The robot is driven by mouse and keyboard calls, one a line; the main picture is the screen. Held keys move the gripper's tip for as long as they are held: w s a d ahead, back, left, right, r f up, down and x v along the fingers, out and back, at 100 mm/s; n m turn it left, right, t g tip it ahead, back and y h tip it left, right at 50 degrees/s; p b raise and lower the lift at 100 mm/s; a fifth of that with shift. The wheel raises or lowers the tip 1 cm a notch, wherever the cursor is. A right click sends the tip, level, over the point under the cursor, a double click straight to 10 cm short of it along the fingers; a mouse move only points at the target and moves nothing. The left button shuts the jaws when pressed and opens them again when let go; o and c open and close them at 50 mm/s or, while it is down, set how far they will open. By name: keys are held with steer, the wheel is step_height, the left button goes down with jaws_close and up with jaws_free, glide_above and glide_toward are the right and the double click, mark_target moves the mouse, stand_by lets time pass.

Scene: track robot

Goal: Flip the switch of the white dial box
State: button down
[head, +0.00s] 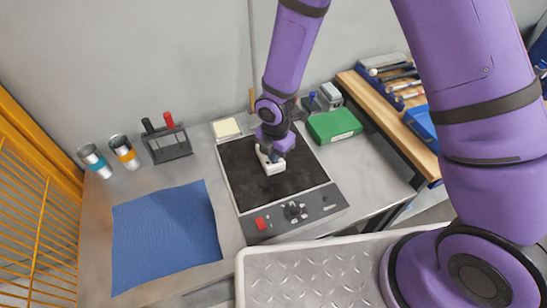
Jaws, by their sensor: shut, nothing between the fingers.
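A small white box (272,168), which I take to be the white dial box, sits on the black surface of a flat panel. My gripper (275,156) points down right at this box and covers part of its top. The gripper looks shut, with nothing seen between the fingers. Whether the fingertips touch the box cannot be told. The switch and dial of the box are hidden or too small to make out.
The black panel (245,185) has a grey front strip with a red button (261,223) and dark knobs (294,210). A blue cloth (167,237) lies left. Two cups (94,160), a dark holder (170,148) and a green box (334,125) stand behind. Yellow bars edge the left.

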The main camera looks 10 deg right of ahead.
steer(key=shift+f, duration=0.4)
stand_by(0.3)
steer(key=shift+r, duration=3.5)
